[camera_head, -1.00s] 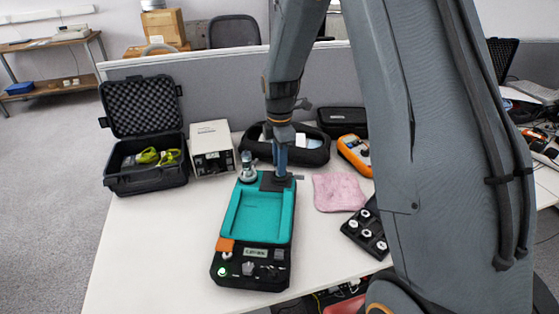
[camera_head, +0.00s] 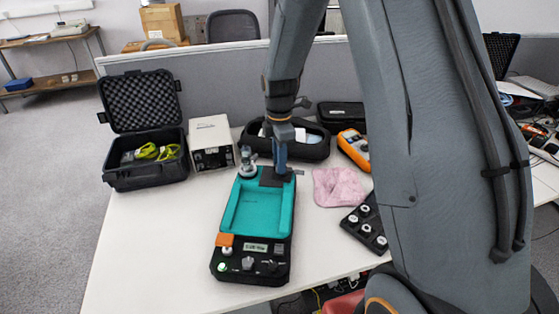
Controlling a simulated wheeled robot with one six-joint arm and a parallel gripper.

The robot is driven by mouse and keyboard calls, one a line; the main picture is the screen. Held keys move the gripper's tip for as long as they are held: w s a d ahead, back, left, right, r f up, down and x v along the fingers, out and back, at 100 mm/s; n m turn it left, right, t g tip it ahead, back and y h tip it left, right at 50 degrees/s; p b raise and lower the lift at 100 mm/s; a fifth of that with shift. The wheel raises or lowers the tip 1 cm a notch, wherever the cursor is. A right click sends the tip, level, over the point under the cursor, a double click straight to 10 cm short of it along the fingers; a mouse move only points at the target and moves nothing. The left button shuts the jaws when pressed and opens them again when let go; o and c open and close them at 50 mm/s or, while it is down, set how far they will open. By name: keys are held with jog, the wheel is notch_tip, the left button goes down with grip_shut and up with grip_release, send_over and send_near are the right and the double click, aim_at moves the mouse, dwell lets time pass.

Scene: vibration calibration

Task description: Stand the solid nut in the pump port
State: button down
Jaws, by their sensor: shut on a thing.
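The pump unit (camera_head: 285,225) is a black box with a teal recessed top, standing on the white table. A dark block (camera_head: 271,177) is at its far right end, and a silver fitting (camera_head: 247,163) stands at its far left corner. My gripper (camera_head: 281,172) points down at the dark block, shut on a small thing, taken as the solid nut. The nut and the pump port are hidden by the fingers and too small to make out, so I cannot tell whether they touch. A black tray (camera_head: 352,224) with several light nuts lies at the right, partly behind my arm.
A pink cloth (camera_head: 338,187) lies right of the pump. Behind are an open black case (camera_head: 145,178), a white box (camera_head: 211,143), a black pouch (camera_head: 308,152) and an orange meter (camera_head: 354,147). Table is free at the front left. My arm blocks the right side.

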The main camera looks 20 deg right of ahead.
jog(key=c, duration=1.4)
grip_release()
jog(key=shift+c, duration=0.2)
notch_tip(320, 180, up, 7)
jog(key=shift+r+b, duration=0.15)
jog(key=shift+b, duration=0.6)
jog(key=shift+s+r, duration=0.15)
jog(key=s+f+m, duration=0.1)
jog(key=s+m, duration=1.7)
jog(key=s, duration=0.3)
jog(key=shift+s+f+m+t, duration=0.25)
jog(key=shift+s+m+t, duration=0.05)
jog(key=shift+s+t, duration=0.1)
